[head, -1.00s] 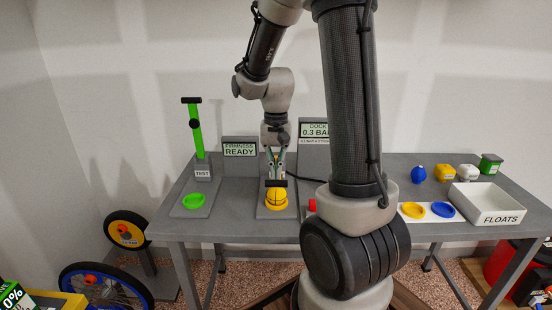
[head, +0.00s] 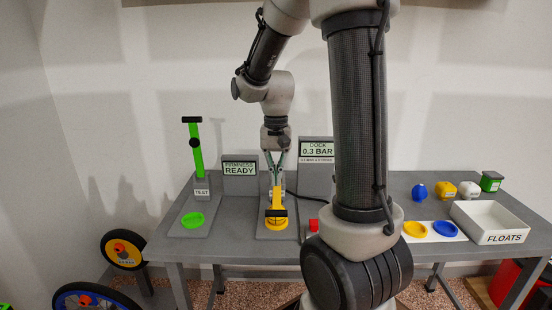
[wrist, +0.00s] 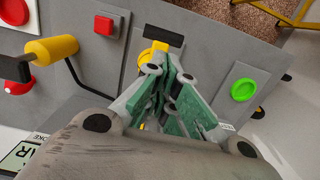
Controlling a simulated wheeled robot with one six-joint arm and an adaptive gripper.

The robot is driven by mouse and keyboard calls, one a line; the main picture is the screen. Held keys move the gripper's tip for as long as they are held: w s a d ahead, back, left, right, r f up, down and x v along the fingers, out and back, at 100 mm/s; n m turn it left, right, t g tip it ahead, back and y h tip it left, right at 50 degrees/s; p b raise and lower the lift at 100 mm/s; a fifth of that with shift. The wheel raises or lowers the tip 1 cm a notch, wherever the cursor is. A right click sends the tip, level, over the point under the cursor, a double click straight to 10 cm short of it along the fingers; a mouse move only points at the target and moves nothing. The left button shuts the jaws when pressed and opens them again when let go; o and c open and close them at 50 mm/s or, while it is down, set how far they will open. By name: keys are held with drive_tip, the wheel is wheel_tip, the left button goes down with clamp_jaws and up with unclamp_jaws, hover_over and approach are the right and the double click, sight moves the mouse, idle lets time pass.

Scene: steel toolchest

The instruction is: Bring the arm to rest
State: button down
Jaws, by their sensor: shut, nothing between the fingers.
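My gripper (head: 275,171) hangs from my arm over the middle of the grey workbench (head: 232,235). Its green-grey fingers are shut with nothing between them. Just below stands a yellow device (head: 277,198) with a black crossbar and a round yellow base on a grey plate. In the wrist view my gripper (wrist: 172,58) shows its fingers together, partly covering the yellow device (wrist: 150,52). In the head view the fingertips overlap the device's top; I cannot tell whether they touch it.
A green test stand (head: 197,148) rises at left beside a green disc (head: 193,219). The dock display (head: 317,149) stands close behind my gripper. A red button (head: 313,225) is to its right. A white floats tray (head: 480,238) sits at far right, with small coloured items behind.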

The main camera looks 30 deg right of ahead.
wheel_tip(320, 180, up, 6)
drive_tip(key=s, duration=0.1)
drive_tip(key=s+a+r+n+t, duration=0.1)
drive_tip(key=s+r+n+t, duration=0.1)
drive_tip(key=s, duration=0.5)
drive_tip(key=s+a+r+n+t, duration=0.1)
drive_tip(key=s+r+n+t, duration=0.1)
drive_tip(key=s, duration=0.6)
drive_tip(key=n+t, duration=0.1)
drive_tip(key=n, duration=0.1)
drive_tip(key=shift+a+r+n, duration=0.2)
drive_tip(key=shift+a+n, duration=0.2)
